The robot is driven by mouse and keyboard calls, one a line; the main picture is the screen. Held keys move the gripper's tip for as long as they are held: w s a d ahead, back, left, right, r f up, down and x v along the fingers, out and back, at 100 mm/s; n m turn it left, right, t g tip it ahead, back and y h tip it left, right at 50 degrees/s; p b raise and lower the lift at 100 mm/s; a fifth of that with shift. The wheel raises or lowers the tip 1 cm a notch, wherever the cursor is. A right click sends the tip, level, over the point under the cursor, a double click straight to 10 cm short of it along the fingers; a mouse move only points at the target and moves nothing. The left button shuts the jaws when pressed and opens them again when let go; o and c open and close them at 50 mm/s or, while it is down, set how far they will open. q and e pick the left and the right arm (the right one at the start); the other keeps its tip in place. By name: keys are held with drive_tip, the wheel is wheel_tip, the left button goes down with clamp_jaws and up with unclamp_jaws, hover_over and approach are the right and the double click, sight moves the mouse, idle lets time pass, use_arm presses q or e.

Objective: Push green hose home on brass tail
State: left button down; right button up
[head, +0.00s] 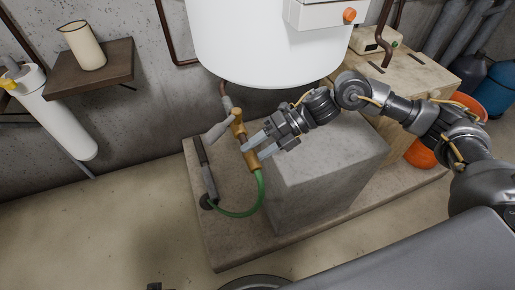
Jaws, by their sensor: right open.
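The brass fitting (238,124) hangs below the white tank, and its brass tail (251,159) points down toward the floor slab. The green hose (261,190) rises to the lower end of the tail and meets it there. How far the hose sits over the tail is too small to tell. From the tail the hose curves down and left to a dark round opening (206,202). My right gripper (254,151) reaches in from the right. Its jaws are open, with the fingertips at the brass tail, above the hose end. My left gripper is not in view.
A grey concrete block (325,175) stands right of the hose, under my right arm. The white tank (262,40) hangs above. A light grey lever (216,132) sticks out left of the brass fitting. The floor at left is clear.

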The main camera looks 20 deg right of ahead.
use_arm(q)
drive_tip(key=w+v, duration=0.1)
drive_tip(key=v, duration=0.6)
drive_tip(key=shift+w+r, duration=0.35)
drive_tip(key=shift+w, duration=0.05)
use_arm(e)
drive_tip(key=v, duration=1)
drive_tip(key=shift+d+r, duration=0.15)
drive_tip(key=shift+d, duration=0.2)
